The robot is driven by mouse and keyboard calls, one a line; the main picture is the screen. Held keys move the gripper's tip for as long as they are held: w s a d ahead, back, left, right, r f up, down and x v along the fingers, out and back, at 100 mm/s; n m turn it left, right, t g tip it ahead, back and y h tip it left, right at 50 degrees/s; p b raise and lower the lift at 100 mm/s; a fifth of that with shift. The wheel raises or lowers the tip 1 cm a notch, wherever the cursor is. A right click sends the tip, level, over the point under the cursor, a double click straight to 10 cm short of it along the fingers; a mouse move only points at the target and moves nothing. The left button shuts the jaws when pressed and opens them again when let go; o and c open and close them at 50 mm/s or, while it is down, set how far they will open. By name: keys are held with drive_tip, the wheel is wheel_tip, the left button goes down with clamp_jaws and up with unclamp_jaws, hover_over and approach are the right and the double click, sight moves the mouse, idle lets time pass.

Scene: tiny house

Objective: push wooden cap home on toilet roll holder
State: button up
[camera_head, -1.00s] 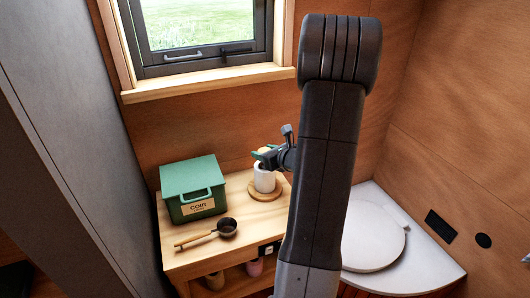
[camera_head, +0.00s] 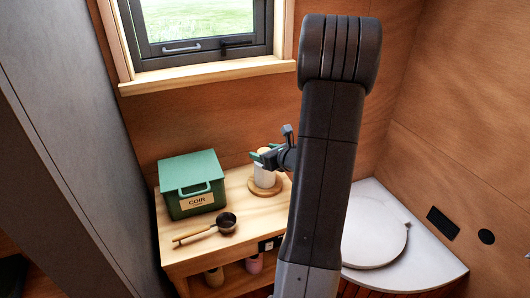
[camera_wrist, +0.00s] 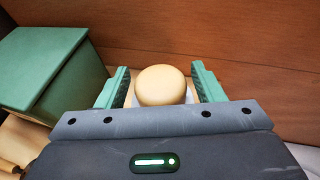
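The wooden cap (camera_wrist: 160,85) is a pale, rounded disc. In the wrist view it sits between the two green fingers of my gripper (camera_wrist: 161,86), with a narrow gap showing on each side. A bit of white shows below it, partly hidden by my gripper body. In the head view the white toilet roll (camera_head: 264,173) stands upright on the holder's round wooden base (camera_head: 264,191), on the wooden shelf unit. My gripper (camera_head: 266,157) is at the top of the roll and partly covers the cap; whether the cap is fully seated cannot be seen.
A green lidded COIR box (camera_head: 193,187) stands left of the holder. A ladle-like scoop (camera_head: 226,223) lies in front on the wooden top (camera_head: 190,255). The wooden wall (camera_wrist: 230,50) is close behind. The white toilet lid (camera_head: 372,240) is to the right.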

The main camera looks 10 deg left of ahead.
drive_tip(key=shift+o, duration=0.5)
drive_tip(key=shift+s+d+r, duration=0.1)
drive_tip(key=shift+d+r, duration=0.05)
drive_tip(key=shift+d, duration=0.05)
drive_tip(key=v, duration=1.3)
drive_tip(key=shift+s+b, duration=0.2)
drive_tip(key=shift+b, duration=0.15)
